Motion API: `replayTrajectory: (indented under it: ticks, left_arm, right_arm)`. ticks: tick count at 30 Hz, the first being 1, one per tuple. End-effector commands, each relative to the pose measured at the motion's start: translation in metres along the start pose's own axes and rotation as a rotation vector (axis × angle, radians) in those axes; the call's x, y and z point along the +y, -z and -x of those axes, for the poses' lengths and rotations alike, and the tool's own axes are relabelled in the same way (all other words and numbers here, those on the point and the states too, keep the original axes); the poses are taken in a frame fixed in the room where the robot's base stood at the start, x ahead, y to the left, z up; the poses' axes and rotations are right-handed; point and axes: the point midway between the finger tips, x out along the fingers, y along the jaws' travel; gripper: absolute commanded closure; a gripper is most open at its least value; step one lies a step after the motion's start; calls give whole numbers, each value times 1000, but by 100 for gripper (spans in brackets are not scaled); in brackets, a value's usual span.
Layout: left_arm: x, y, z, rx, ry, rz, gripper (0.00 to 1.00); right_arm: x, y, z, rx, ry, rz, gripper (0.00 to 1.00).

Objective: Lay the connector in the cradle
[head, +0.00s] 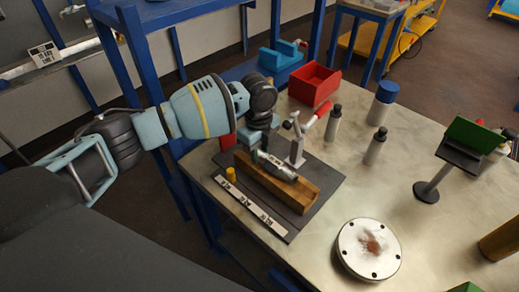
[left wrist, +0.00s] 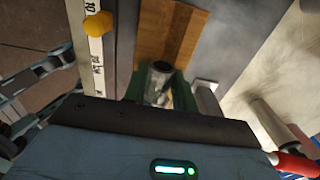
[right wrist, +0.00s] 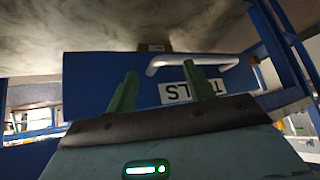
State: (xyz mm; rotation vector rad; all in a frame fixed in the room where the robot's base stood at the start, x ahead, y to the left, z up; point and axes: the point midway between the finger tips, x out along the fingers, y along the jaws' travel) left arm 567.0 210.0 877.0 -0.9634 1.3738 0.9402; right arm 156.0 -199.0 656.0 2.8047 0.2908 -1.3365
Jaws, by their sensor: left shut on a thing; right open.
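The connector is a short metal cylinder (head: 278,166) lying over the wooden cradle block (head: 290,192); whether it rests in the groove or hangs just above it, I cannot tell. My left gripper (head: 258,152) is shut on the connector's near-left end. In the left wrist view the connector (left wrist: 160,78) sits between the green fingers, with the wooden cradle (left wrist: 172,30) beyond it. My right gripper (right wrist: 160,90) is open and empty, in front of a blue panel. It does not show in the head view.
A toggle clamp with a red handle (head: 298,140) stands behind the cradle on the dark plate (head: 328,180). A scale strip (head: 250,205) and a yellow knob (head: 231,174) are in front. Bottles (head: 333,122), a red bin (head: 314,84) and a round flange (head: 368,249) stand around.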

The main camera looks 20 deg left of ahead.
Motion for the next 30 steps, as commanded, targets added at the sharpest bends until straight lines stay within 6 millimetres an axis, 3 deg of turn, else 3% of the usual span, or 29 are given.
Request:
replayTrajectory:
  ticks: [7,8,13,23,30]
  left_arm:
    - [0,0,-4,1,1,0,100]
    - [0,0,-3,0,2,0,69]
    - [0,0,-3,0,1,0,47]
    - [0,0,-1,-1,0,0,47]
    - [-1,0,33,-1,4,-1,47]
  right_arm:
    - [0,-4,1,-7,1,0,47]
    - [0,-4,1,-7,1,0,47]
    - [0,-5,2,-9,1,1,47]
    - [0,-1,2,-2,1,2,47]
    - [1,4,3,7,0,3,47]
